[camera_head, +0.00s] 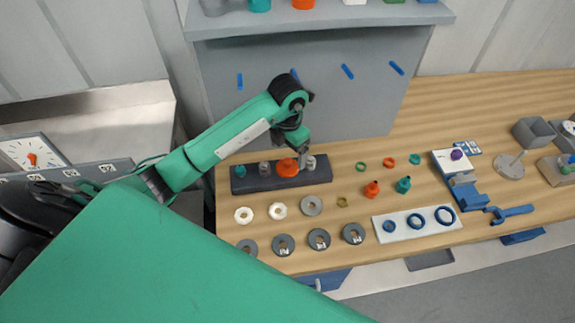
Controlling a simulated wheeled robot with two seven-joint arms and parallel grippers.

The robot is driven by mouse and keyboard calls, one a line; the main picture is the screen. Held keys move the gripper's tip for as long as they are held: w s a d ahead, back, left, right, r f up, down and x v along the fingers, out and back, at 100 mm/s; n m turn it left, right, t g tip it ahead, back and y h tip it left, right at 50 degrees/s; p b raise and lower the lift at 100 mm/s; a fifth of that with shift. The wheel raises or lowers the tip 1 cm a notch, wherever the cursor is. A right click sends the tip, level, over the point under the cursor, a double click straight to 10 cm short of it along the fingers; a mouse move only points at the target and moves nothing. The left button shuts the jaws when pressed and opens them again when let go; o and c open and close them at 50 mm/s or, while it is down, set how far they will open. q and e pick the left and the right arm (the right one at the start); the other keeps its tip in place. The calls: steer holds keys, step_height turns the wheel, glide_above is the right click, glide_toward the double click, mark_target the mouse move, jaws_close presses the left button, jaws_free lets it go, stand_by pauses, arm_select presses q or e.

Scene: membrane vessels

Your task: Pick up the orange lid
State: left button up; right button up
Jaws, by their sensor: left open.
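An orange round piece, which looks like the orange lid (287,168), sits in the dark rack (262,184) near the back of the wooden bench. Grey pieces stand on both sides of it, and a teal one is at the rack's left end. My left gripper (301,158) points down over the rack, just behind and right of the orange piece. It is open. It partly covers the orange piece and its grey neighbour, and I cannot tell whether a finger touches the orange piece. My right gripper is not in view.
A grey panel with blue pegs (347,72) and a shelf (330,17) rise behind the rack. White and grey rings (311,205) lie in front. Small orange and teal parts (403,185), a white ring board (417,223) and a blue fixture (463,188) stand to the right.

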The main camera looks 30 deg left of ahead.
mark_target(288, 160)
arm_select(q)
step_height(288, 160, down, 4)
steer(key=shift+s+p, duration=0.1)
steer(key=shift+p, duration=1.1)
steer(key=shift+f, duration=0.6)
steer(key=c, duration=1.1)
